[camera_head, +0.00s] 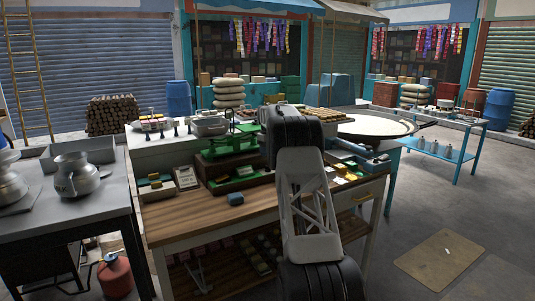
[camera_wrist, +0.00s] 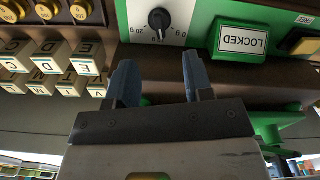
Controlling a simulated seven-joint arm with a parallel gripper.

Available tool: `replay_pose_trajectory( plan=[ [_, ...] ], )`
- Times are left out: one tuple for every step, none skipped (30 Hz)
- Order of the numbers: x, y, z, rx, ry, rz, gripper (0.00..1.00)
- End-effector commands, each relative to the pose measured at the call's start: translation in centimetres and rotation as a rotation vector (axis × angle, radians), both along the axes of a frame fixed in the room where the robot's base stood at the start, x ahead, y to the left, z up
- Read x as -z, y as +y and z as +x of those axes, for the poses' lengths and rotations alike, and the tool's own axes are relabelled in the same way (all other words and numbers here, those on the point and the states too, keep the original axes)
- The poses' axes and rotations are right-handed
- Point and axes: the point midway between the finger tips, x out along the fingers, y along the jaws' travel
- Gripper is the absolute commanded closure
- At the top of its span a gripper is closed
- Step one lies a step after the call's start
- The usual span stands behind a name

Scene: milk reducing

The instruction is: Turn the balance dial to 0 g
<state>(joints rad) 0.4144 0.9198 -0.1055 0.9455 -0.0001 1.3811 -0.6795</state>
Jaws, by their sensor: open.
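The balance dial (camera_wrist: 159,20) is a round black knob on a white plate with printed numbers, seen upside down at the top of the wrist view. A light mark on the knob points toward the lower part of the plate; I cannot read its exact value. The plate sits on the green balance body (camera_wrist: 205,20). My gripper (camera_wrist: 161,80) is open and empty, its two blue fingers apart and just short of the dial. In the head view the green balance (camera_head: 235,145) stands on the wooden counter, with my arm in front at its right; the dial cannot be made out there.
Beside the dial are a green-framed LOCKED sign (camera_wrist: 243,41) and a yellow button-like block (camera_wrist: 300,42). Lettered blocks (camera_wrist: 85,67) and brass weights (camera_wrist: 45,9) lie at left. A wide pale pan (camera_head: 375,126) stands right of my arm.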

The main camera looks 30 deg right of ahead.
Motion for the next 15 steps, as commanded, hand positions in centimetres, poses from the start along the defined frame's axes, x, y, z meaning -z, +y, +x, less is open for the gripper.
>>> replay_pose_trajectory(
  plan=[
    [0.00, 0.01, 0.00, 0.002, 0.000, -0.001, 0.51],
    [0.00, 0.02, -0.01, 0.006, -0.001, -0.002, 0.51],
    [0.01, 0.04, -0.01, 0.013, -0.001, -0.004, 0.51],
    [0.02, 0.06, -0.02, 0.021, 0.000, -0.005, 0.51],
    [0.03, 0.09, -0.02, 0.031, -0.001, -0.008, 0.51],
    [0.05, 0.13, -0.03, 0.048, -0.001, -0.012, 0.51],
    [0.08, 0.17, -0.05, 0.065, -0.002, -0.015, 0.51],
    [0.11, 0.22, -0.07, 0.083, -0.002, -0.020, 0.51],
    [0.14, 0.27, -0.10, 0.111, -0.003, -0.027, 0.51],
    [0.15, 0.31, -0.11, 0.136, -0.005, -0.034, 0.51],
    [0.16, 0.36, -0.12, 0.163, -0.007, -0.041, 0.51],
    [0.16, 0.46, -0.13, 0.204, -0.011, -0.051, 0.51],
    [0.17, 0.54, -0.16, 0.236, -0.014, -0.058, 0.51],
    [0.19, 0.61, -0.20, 0.271, -0.016, -0.067, 0.51],
    [0.22, 0.71, -0.23, 0.319, -0.023, -0.079, 0.51]
  ],
)
